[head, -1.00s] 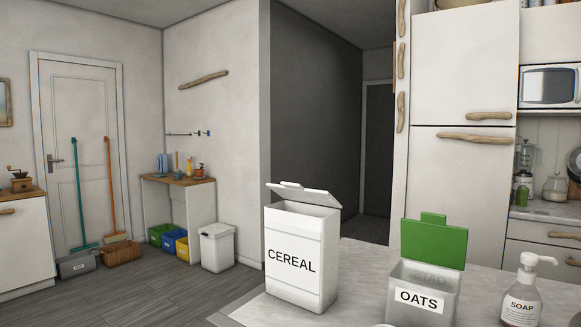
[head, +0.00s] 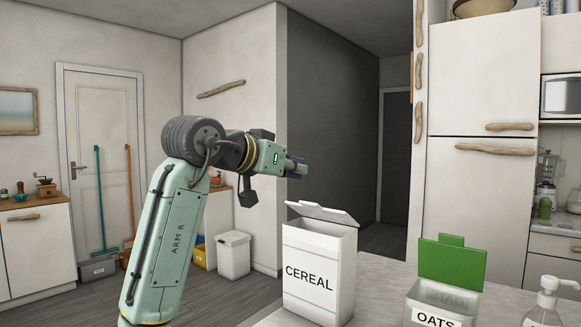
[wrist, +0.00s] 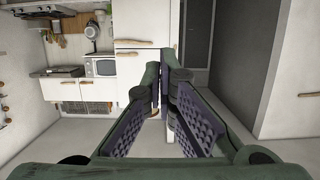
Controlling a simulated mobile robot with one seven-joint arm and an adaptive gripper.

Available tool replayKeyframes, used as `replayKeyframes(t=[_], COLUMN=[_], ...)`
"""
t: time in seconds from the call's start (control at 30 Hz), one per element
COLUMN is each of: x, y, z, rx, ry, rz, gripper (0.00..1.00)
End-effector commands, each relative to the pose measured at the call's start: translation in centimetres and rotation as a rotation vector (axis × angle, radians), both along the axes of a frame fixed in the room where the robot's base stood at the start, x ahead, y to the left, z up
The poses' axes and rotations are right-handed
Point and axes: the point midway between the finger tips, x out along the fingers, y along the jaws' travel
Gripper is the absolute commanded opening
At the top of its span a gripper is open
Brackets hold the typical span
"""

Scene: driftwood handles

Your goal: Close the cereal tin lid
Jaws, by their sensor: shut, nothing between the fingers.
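The white cereal tin (head: 310,275) stands upright on the counter in the head view, its front marked CEREAL. Its white lid (head: 322,214) is raised and tilted over the opening, partly open. My gripper (head: 303,169) is in the air above and a little left of the lid, apart from it, pointing right. In the wrist view my gripper (wrist: 166,115) shows its two dark padded fingers, shut with nothing held. The tin does not show in the wrist view.
A soap pump bottle (head: 546,305) stands farther right. The pale counter (head: 385,283) is bare between the two containers.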

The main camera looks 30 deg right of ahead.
Motion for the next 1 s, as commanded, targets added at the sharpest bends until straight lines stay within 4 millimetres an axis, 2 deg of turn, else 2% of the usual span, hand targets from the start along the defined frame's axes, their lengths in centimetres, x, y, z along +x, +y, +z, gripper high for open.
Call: replayKeyframes(t=[0.3, 0.4, 0.6, 1.0], x=[2.6, 2.4, 1.8, 1.7], y=[-6.2, -5.0, -4.1, -3.9], z=[-1.3, -3.0, -4.6, -5.0], rx=[-0.001, -0.002, -0.002, -0.003], ry=[0.002, -0.001, -0.001, -0.001], rz=[0.002, 0.005, 0.003, 0.003], gripper=[0.0, 0.0, 0.0, 0.0])
